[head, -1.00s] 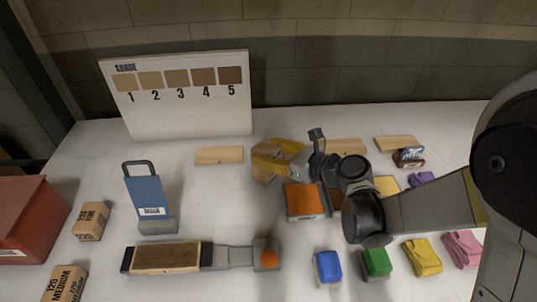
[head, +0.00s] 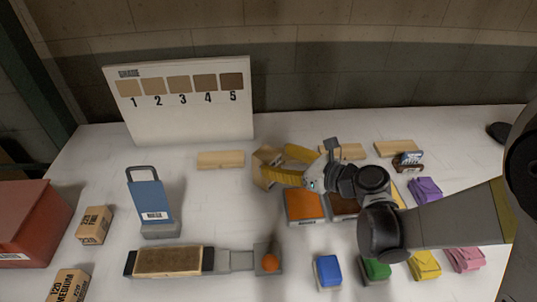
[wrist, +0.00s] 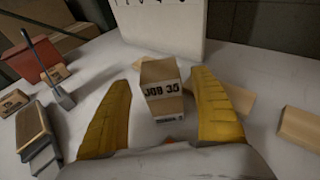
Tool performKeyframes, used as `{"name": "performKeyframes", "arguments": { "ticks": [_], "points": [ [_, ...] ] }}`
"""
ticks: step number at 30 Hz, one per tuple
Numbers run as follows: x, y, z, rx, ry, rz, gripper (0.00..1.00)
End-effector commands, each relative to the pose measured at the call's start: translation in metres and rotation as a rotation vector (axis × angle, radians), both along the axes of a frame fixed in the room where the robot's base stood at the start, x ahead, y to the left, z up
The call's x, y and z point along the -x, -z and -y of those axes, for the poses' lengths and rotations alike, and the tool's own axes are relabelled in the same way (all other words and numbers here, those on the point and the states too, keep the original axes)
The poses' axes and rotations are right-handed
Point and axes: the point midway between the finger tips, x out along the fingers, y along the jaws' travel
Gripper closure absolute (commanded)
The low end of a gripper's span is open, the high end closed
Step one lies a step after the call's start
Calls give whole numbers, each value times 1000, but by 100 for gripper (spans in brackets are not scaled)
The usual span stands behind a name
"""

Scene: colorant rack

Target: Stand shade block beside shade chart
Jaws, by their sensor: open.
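The shade chart (head: 195,118) is a white board standing at the back left, with a row of brown swatches numbered 1 to 5. The shade block is a tan upright block (wrist: 161,72) labelled JOB 35 in the wrist view. In the head view the block (head: 261,165) stands right of the chart, partly hidden by my fingers. My gripper (head: 277,160) is open, its yellow fingers pointing left at the block. In the wrist view the fingers (wrist: 163,90) lie on either side of the block, with gaps showing; I cannot tell how deep it sits between them.
A flat wooden piece (head: 221,160) lies between chart and block. A blue handled tool (head: 150,200) and a sanding block (head: 168,261) are at the left. Orange and brown trays (head: 304,207) lie under my arm.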

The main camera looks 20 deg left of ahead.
Motion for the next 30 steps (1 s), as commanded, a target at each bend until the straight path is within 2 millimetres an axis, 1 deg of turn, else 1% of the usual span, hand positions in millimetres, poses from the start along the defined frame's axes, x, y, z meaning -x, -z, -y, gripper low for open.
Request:
{"name": "performKeyframes", "arguments": {
  "ticks": [1, 3, 6, 10, 15, 23, 26, 29, 30],
  "points": [
    [2, -7, 13, 0, 4, -1, 27],
    [7, -12, 28, -1, 4, 0, 27],
    [13, -17, 46, 0, 3, -1, 27],
    [18, -22, 64, 0, 3, 0, 27],
    [22, -25, 74, -1, 0, -1, 27],
    [22, -26, 77, 17, -1, 20, 27],
    [22, -29, 90, 105, -11, 116, 27],
    [24, -35, 118, 288, -48, 305, 27],
    [26, -38, 133, 384, -75, 397, 27]
  ]
}}
